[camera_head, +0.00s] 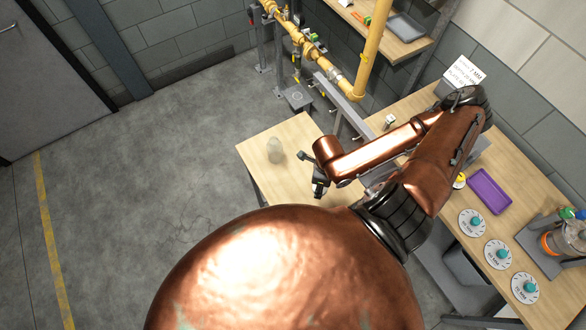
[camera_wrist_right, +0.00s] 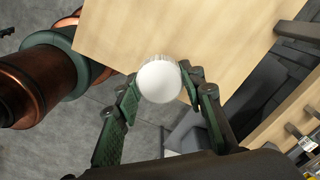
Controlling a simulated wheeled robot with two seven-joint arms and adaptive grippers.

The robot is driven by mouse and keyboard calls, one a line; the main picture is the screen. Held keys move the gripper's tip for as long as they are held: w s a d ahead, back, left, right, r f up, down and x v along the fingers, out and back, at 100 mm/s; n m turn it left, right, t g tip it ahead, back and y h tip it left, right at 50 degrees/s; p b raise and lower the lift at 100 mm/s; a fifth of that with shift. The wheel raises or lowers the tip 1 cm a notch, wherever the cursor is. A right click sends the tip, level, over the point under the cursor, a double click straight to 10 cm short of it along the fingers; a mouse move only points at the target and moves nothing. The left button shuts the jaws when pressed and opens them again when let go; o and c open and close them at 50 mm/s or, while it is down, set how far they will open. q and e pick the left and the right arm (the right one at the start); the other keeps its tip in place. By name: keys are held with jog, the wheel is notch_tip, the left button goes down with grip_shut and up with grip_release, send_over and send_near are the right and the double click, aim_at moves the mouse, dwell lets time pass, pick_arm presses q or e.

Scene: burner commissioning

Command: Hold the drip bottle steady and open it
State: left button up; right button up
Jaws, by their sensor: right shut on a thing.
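A pale, translucent bottle (camera_head: 275,150) stands on the wooden table (camera_head: 262,178), near its left edge. My right gripper (camera_head: 319,178) is to the right of it in the head view, apart from it. In the right wrist view my right gripper (camera_wrist_right: 160,77) is shut on a white round cap (camera_wrist_right: 159,83) with a ribbed rim. I cannot tell from that view whether anything is attached beneath the cap. My left gripper is not in view.
A workbench at the right holds a purple tray (camera_head: 489,191), several white discs with teal knobs (camera_head: 498,254) and a glass vessel (camera_head: 571,240). A yellow pipe (camera_head: 372,50) rises behind the table. The floor at left is clear.

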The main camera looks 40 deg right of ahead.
jog(key=w+f+b, duration=0.3)
jog(key=w+b, duration=0.3)
jog(key=b, duration=0.1)
jog(key=p, duration=0.1)
send_over(293, 180)
jog(key=f, duration=0.3)
jog(key=s+f, duration=0.1)
jog(key=f, duration=0.1)
jog(key=shift+d+f, duration=0.15)
jog(key=shift+f, duration=0.1)
jog(key=shift+w+f, duration=0.4)
jog(key=shift+f, duration=0.1)
notch_tip(293, 180, down, 3)
jog(key=shift+w+p, duration=0.15)
jog(key=shift+p, duration=0.6)
jog(key=shift+f, duration=0.25)
jog(key=shift+f, duration=0.15)
jog(key=o, duration=1.3)
